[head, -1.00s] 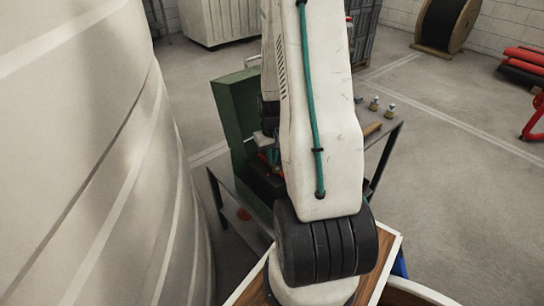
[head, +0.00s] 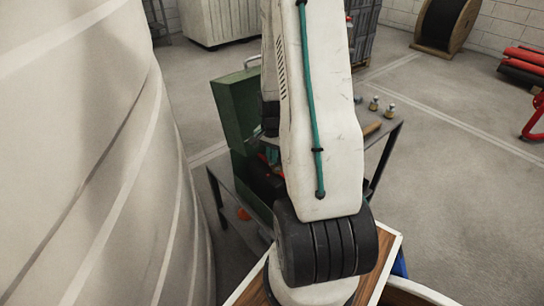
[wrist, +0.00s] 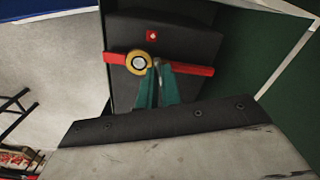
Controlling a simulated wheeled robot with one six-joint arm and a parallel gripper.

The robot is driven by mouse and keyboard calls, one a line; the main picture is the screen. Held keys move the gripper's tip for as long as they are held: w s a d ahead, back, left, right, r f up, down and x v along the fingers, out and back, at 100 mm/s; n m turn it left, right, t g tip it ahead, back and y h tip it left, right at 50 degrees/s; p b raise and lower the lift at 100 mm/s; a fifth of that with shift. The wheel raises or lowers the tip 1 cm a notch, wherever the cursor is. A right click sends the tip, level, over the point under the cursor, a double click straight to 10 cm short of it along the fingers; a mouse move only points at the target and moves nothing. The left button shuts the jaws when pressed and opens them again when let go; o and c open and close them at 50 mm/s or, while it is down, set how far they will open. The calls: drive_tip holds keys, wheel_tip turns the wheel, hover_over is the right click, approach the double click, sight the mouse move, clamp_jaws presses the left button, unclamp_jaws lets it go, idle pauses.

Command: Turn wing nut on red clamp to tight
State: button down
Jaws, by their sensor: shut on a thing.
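The red clamp (wrist: 191,70) runs as a bar across a black body in the wrist view. A brass ring with a pale centre (wrist: 138,62) sits on it, left of the fingers. The teal fingertips of my gripper (wrist: 159,70) are at the bar just right of the ring. They are shut on a small grey piece, which looks like a wing of the wing nut (wrist: 158,68). The fingers cover much of it, so its angle is hard to read. In the head view my arm hides most of this spot.
A large pale tank (head: 110,160) fills the left side. Floor to the right is open.

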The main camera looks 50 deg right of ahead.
drive_tip(key=shift+m, duration=1.3)
drive_tip(key=c, duration=1.6)
unclamp_jaws()
wheel_tip(320, 180, up, 8)
drive_tip(key=shift+f, duration=0.1)
